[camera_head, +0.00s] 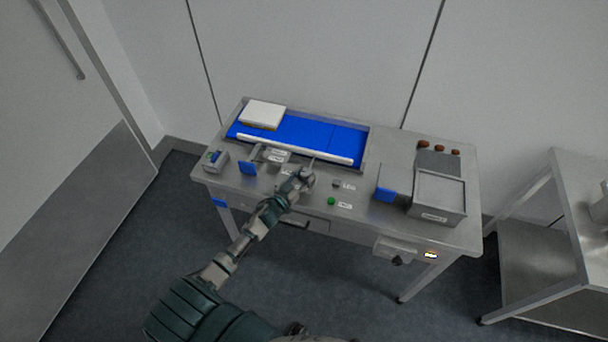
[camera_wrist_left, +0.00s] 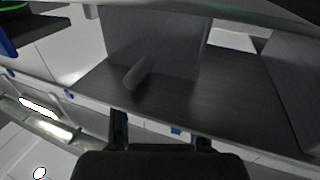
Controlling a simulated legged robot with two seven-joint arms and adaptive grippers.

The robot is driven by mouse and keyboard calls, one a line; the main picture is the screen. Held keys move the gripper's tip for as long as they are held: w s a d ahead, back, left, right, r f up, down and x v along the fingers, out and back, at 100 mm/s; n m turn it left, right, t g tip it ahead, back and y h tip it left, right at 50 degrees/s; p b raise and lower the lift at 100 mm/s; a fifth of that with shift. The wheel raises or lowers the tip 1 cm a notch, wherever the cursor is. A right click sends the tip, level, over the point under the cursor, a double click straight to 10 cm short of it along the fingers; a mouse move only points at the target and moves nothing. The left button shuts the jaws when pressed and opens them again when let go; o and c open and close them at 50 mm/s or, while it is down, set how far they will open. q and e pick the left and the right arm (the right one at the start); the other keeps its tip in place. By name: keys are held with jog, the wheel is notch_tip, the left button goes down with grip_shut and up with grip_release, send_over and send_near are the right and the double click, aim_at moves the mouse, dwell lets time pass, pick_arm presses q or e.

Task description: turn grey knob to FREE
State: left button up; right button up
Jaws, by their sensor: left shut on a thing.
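My left gripper (camera_head: 305,174) reaches down to the front part of the steel bench, in front of the blue belt. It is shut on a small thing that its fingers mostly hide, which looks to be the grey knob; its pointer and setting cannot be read. In the left wrist view the fingertips (camera_wrist_left: 161,140) show at the bottom, with a grey block and a short grey peg (camera_wrist_left: 137,73) beyond them. A small grey control (camera_head: 336,183) with a white label stands just right of the gripper. My right gripper is not in view.
A green button (camera_head: 331,201) sits close to the right of my gripper. The blue belt (camera_head: 300,133) with a white box (camera_head: 262,113) lies behind. A grey bin (camera_head: 437,214) and a blue plate (camera_head: 386,195) stand to the right. A second steel table (camera_head: 535,265) is at far right.

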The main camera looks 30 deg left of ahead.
pick_arm(q)
jog(key=o, duration=1.2)
jog(key=shift+c, duration=0.2)
jog(key=shift+a, duration=0.1)
jog(key=shift+s+f, duration=0.1)
jog(key=shift+s, duration=0.15)
jog(key=s+a, duration=0.1)
jog(key=s, duration=1)
jog(key=shift+s, duration=0.25)
jog(key=shift+a, duration=0.1)
